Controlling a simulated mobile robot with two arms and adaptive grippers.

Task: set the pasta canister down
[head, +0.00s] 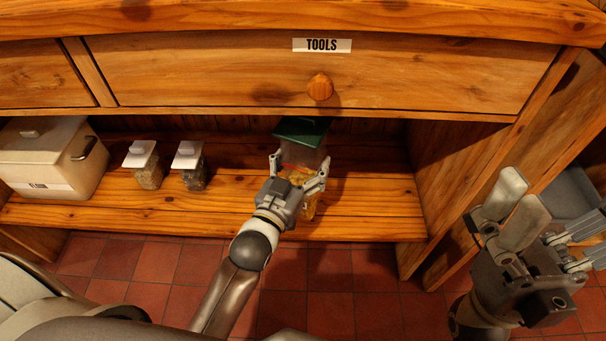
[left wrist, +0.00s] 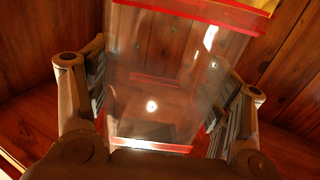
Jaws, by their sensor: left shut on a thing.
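The pasta canister (head: 303,155) is a clear container with a green lid (head: 302,130) and yellow pasta low inside. It is at the lower shelf, under the drawer, right of centre in the head view. My left gripper (head: 299,172) is shut on its sides. In the left wrist view the clear, red-edged canister (left wrist: 165,85) stands between both fingers. The gripper hides part of its lower body, and I cannot tell whether its base touches the shelf. My right gripper (head: 548,222) is open and empty at the right, outside the shelving.
The lower shelf (head: 375,195) has bare room right of the canister, up to a side panel. Two small white-lidded jars (head: 149,172) (head: 192,175) and a cream bin (head: 60,155) stand to the left. The drawer labelled TOOLS (head: 220,72) overhangs with a round knob (head: 320,87).

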